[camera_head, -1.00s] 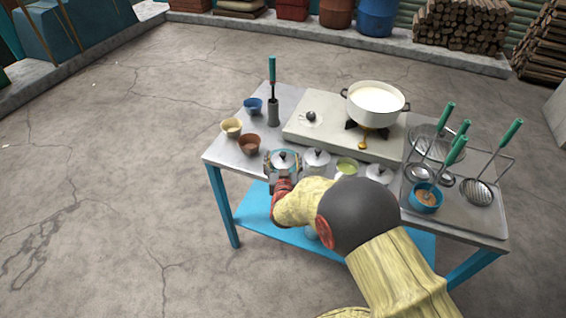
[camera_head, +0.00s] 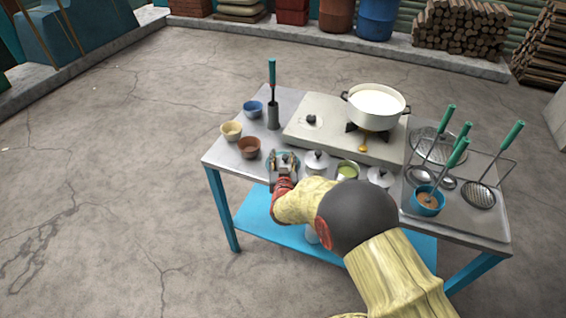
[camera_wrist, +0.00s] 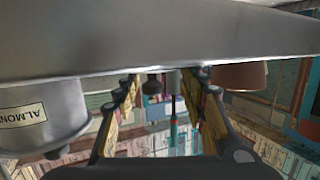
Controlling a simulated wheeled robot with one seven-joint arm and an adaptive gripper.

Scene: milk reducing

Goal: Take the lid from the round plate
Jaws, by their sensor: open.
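The round plate (camera_head: 269,156) is bluish and sits near the front edge of the table, left of the lidded pots. A silvery lid (camera_head: 283,158) on it is mostly covered by my gripper (camera_head: 284,158). My gripper is open, its two fingers spread on either side of the lid's middle, and holds nothing. A broad grey surface fills the top there.
A silver lidded pot (camera_head: 317,162), labelled ALMOND in the wrist view (camera_wrist: 35,115), stands close to the right. An open pot with green contents (camera_head: 347,170) is beyond it. A brown bowl (camera_head: 249,147) and a whisk in a holder (camera_head: 273,112) stand behind left. A stove (camera_head: 330,145) bears a white pot (camera_head: 376,102).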

